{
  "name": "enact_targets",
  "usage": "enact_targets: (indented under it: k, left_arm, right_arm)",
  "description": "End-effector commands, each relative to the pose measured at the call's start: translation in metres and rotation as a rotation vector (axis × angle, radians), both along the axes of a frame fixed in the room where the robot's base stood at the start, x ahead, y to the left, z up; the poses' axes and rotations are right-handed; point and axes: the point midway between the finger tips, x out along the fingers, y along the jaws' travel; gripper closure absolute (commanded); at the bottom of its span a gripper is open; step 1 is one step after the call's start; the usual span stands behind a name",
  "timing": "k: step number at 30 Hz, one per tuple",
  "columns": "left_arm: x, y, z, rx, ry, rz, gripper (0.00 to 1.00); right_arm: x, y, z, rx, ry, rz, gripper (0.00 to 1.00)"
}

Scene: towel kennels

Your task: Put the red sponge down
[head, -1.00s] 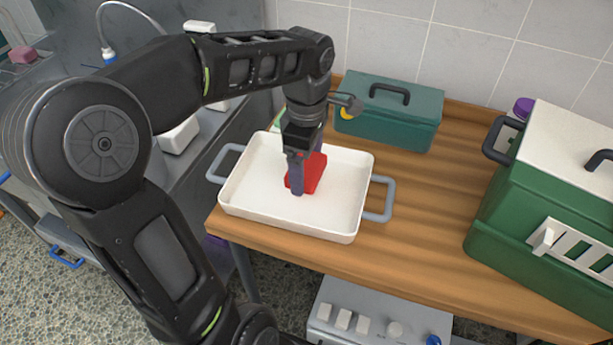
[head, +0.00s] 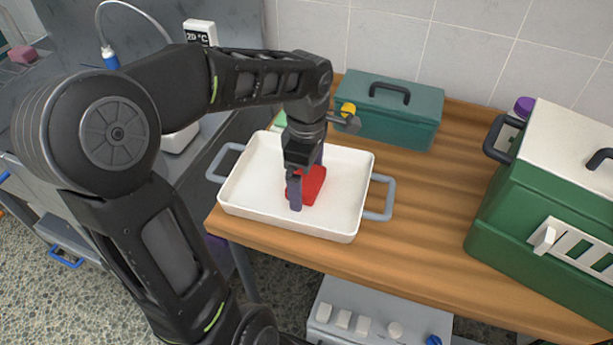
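The red sponge (head: 314,187) is in the head view, inside the outline of the white tray (head: 251,205), near its middle. My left gripper (head: 307,182) points down over the tray with its two purple-grey fingers on either side of the sponge. It is shut on the sponge. The near finger covers part of the sponge's left side. The sponge is at or just above the tray floor; I cannot tell whether it touches. My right gripper is not in view.
The tray has grey-blue handles and stands on a wooden table (head: 420,235). A teal toolbox (head: 400,118) stands behind it. A green pet carrier (head: 540,210) with a white top stands at the right. Bare tabletop lies between tray and carrier.

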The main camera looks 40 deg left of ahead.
Motion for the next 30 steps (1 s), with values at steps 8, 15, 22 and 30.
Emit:
enact_targets:
  k: [8,15,22,30]
  left_arm:
    - [0.000,0.000,0.003,0.000,0.000,0.000,0.00]
    - [0.001,0.000,0.028,0.000,-0.004,0.001,0.00]
    - [0.001,0.000,0.076,0.002,-0.005,0.000,0.00]
    - [0.000,0.000,0.120,-0.001,0.000,0.000,0.00]
  right_arm:
    - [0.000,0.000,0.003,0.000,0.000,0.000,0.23]
    - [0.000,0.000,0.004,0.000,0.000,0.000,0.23]
    - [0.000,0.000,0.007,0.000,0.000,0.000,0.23]
    - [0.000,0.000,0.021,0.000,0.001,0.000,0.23]
